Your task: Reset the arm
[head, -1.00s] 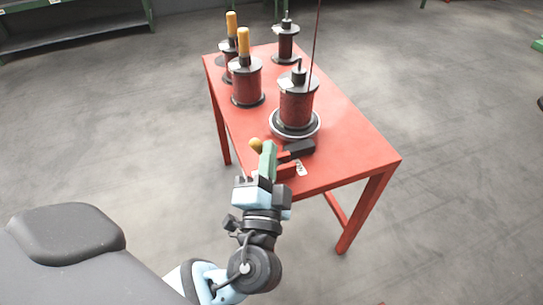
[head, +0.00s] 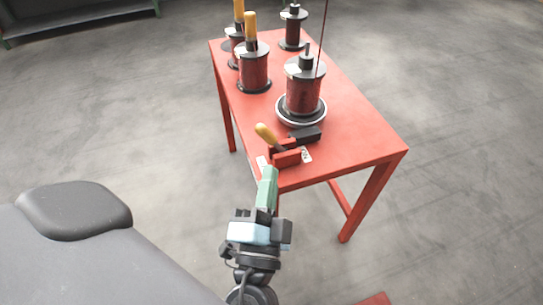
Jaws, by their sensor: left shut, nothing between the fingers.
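My left gripper (head: 268,180) is in the lower middle of the head view, its green fingers shut with nothing between them. It is in front of the red table's (head: 362,140) near edge, close to a tool with a yellow handle (head: 266,134) and a red body (head: 286,157). A gap to the handle shows. My right gripper is not in view.
A dark red coil (head: 303,95) stands on a round white-rimmed base (head: 322,112), with a thin dark wire rising beside it. Several more coils stand behind, including one with a yellow handle (head: 254,68). The table's right part is bare. Grey floor surrounds it.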

